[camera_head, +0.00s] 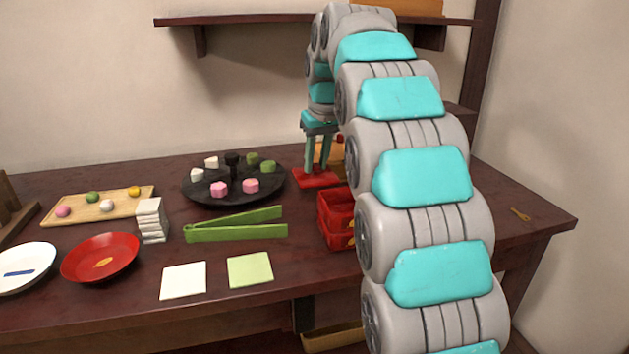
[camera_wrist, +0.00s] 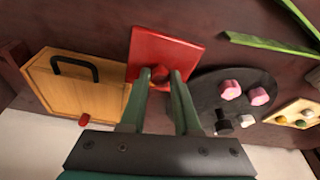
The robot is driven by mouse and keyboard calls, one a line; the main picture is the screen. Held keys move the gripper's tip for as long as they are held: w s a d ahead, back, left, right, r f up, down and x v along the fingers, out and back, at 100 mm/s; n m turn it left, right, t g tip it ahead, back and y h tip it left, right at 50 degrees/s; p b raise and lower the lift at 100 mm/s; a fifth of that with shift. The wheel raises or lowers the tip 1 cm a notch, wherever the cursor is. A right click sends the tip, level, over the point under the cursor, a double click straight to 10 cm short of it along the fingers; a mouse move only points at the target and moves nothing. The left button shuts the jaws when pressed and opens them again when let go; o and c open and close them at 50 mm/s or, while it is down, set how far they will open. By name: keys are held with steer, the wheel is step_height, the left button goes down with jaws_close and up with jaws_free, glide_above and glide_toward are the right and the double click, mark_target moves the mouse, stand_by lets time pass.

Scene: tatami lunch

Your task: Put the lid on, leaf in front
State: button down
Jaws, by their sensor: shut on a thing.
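The lid (camera_head: 322,179) is a flat red square at the back of the table, right of the black round tray. My gripper (camera_head: 318,168) is above it, fingers pointing down. In the wrist view, the lid (camera_wrist: 182,48) lies beyond my fingertips (camera_wrist: 159,76), which are shut on its small red knob. I cannot tell whether the lid touches the table. No leaf shows on the lid. A red stacked box (camera_head: 335,222) stands nearer the front, with small gold marks on its side; my arm hides its right part. The box is not in the wrist view.
A black round tray (camera_head: 205,196) with sweets stands left of my gripper. A wooden box with a dark handle (camera_wrist: 45,85) is on the other side. Green tongs (camera_head: 235,232), a white stack (camera_head: 151,220) and a red dish (camera_head: 85,262) stand left of the red box.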

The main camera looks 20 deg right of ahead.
mark_target(317, 176)
steer(key=shift+f, duration=2.5)
steer(key=shift+f, duration=0.1)
steer(key=c, duration=0.6)
jaws_free()
steer(key=shift+c, duration=0.2)
